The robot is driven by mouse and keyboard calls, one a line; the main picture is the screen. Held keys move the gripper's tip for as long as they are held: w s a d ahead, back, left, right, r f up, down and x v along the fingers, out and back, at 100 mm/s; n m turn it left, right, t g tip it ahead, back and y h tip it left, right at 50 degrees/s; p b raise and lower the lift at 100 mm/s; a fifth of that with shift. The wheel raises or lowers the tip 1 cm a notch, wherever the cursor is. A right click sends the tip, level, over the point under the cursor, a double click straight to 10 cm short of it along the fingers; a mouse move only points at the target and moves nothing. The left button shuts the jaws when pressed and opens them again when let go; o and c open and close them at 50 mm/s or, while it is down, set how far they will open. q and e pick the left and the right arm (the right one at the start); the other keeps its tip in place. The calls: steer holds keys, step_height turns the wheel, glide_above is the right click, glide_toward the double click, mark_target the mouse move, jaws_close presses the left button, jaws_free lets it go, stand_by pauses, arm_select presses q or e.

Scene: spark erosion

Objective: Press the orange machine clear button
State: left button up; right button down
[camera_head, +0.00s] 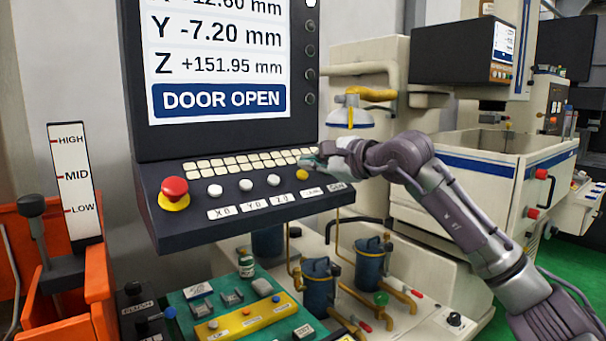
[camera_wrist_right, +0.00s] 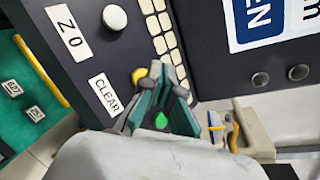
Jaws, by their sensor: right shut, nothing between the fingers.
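The orange-yellow clear button (camera_head: 302,175) sits at the right end of the button row on the dark control panel, above its small white label. In the right wrist view the button (camera_wrist_right: 138,76) is partly covered by my fingers, and the CLEAR label (camera_wrist_right: 104,94) is beside it. My right gripper (camera_head: 312,163) is shut and empty, with its fingertips close beside the button on the keypad side. In the wrist view the green-grey fingers (camera_wrist_right: 158,72) overlap the button's edge. I cannot tell whether they touch it. My left gripper is not in view.
White buttons (camera_head: 245,185) and a red emergency stop (camera_head: 174,188) share the panel, below white keys (camera_head: 230,163). The screen (camera_head: 216,60) reads DOOR OPEN. Below are a green board (camera_head: 216,318) and blue canisters (camera_head: 318,288). A lamp-like fixture (camera_head: 349,115) hangs behind my gripper.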

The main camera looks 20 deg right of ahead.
steer(key=shift+s+d+r+p, duration=0.2)
steer(key=shift+s+r, duration=0.25)
steer(key=shift+r, duration=0.25)
steer(key=shift+s+d+r+p, duration=0.1)
steer(key=shift+s+r+p, duration=0.1)
steer(key=shift+s+r, duration=0.4)
steer(key=shift+s+d+r+p, duration=0.15)
steer(key=shift+s+r+p, duration=0.1)
steer(key=shift+r, duration=0.6)
